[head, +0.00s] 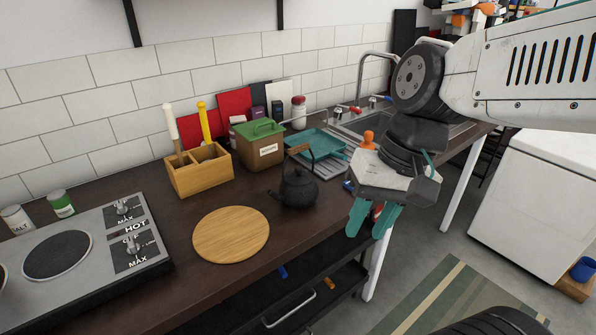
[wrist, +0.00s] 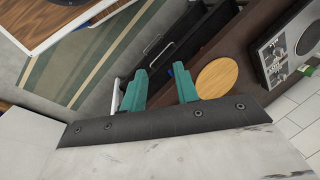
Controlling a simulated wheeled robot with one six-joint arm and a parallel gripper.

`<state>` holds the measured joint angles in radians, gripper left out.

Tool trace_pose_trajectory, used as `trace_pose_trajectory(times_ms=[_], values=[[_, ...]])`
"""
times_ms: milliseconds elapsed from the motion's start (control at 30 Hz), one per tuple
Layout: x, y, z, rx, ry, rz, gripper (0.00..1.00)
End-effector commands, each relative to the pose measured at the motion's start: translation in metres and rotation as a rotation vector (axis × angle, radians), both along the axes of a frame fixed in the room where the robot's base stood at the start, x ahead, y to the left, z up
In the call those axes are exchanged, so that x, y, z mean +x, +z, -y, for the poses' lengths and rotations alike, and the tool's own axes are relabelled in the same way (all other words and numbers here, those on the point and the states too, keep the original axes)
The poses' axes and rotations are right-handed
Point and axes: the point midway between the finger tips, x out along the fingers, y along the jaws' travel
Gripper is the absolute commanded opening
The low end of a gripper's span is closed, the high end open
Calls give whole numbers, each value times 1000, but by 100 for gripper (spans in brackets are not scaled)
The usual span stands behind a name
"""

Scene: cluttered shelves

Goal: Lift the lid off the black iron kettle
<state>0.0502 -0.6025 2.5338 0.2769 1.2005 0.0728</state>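The black iron kettle (head: 297,188) stands upright on the dark countertop in the head view, with its lid (head: 298,174) on top and a handle (head: 300,150) arching above it. My gripper (head: 373,221) hangs to the right of the kettle, apart from it, with its teal fingers pointing down near the counter's front edge. In the wrist view my gripper (wrist: 162,87) has its two teal fingers spread with a clear gap and nothing between them. The kettle does not show in the wrist view.
A round wooden board (head: 231,234) lies left of the kettle; it also shows in the wrist view (wrist: 217,78). A green-lidded box (head: 259,147), a wooden utensil holder (head: 199,171) and a teal tray (head: 318,143) stand behind. A hotplate (head: 90,250) is at left.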

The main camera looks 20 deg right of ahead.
Motion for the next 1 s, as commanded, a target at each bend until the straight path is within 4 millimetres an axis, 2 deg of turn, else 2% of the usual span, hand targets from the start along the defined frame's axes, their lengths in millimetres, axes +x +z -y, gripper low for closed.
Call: trace_pose_trajectory(times_ms=[133,200,300,367,500,600,700,800,900,1000], values=[[52,-12,-32,309,-314,-150,30],[83,-15,-40,454,-482,-214,30],[131,-22,-43,651,-733,-308,30],[162,-29,-37,764,-892,-362,30],[228,-53,-9,997,-1248,-473,30],[261,-74,17,1123,-1459,-529,30],[283,-91,40,1214,-1612,-564,30],[294,-102,52,1265,-1702,-584,30],[302,-108,56,1288,-1741,-591,30],[311,-113,50,1291,-1746,-592,30]])
